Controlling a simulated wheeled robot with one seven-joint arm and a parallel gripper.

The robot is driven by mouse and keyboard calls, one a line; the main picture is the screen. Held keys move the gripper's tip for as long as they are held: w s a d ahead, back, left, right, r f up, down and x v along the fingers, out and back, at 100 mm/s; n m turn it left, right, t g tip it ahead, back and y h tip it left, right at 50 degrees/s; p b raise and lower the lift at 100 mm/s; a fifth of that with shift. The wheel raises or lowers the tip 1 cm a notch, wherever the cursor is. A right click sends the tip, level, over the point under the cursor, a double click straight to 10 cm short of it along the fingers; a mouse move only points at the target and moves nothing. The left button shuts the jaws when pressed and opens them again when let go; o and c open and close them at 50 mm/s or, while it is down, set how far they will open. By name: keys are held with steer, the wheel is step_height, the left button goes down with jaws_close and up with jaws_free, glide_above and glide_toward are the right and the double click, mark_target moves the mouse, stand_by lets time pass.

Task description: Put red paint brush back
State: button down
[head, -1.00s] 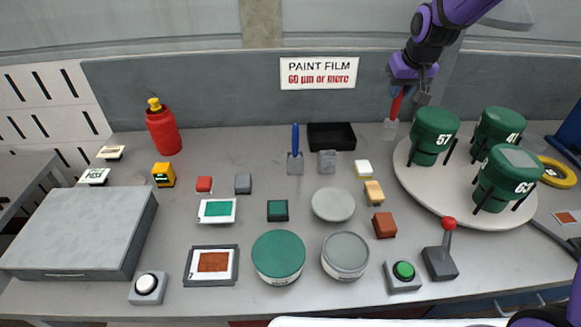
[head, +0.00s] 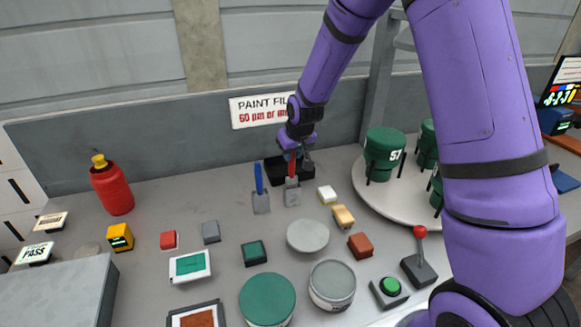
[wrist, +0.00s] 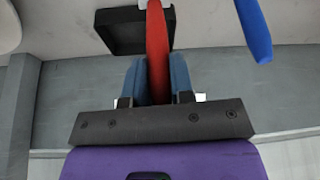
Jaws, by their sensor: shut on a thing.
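The red paint brush (head: 292,167) is upright in my gripper (head: 296,153), head end down. My gripper is shut on its red handle. In the wrist view the red handle (wrist: 157,40) runs between the two blue fingers of my gripper (wrist: 158,78). The brush's grey lower end is over or at a small grey holder (head: 292,198); I cannot tell whether it is seated in it. The blue paint brush (head: 258,178) stands just left, at a similar grey holder (head: 261,205). Its blue handle (wrist: 254,28) also shows in the wrist view.
A grey round lid (head: 307,236) lies in front. Green cans (head: 384,150) stand on a round platform at right.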

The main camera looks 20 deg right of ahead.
mark_target(294, 160)
steer(key=shift+d+f, duration=0.1)
steer(key=shift+f, duration=1.8)
steer(key=c, duration=1)
jaws_free()
steer(key=shift+f, duration=0.15)
steer(key=s+d+r+m, duration=0.1)
steer(key=s+d+r, duration=0.1)
steer(key=s+r, duration=0.95)
steer(key=s+d+r, duration=0.3)
steer(key=s+r, duration=0.5)
steer(key=r, duration=0.7)
steer(key=shift+m+t+h, duration=0.3)
steer(key=shift+m+h, duration=0.1)
steer(key=shift+s+d+r, duration=0.3)
steer(key=shift+s+r, duration=0.4)
steer(key=shift+s, duration=2.3)
steer(key=shift+s+d+r, duration=0.3)
steer(key=shift+s+r, duration=0.4)
steer(key=shift+s, duration=2.3)
steer(key=shift+s+d+r, duration=0.3)
steer(key=shift+s+r, duration=0.4)
steer(key=shift+s, duration=2.3)
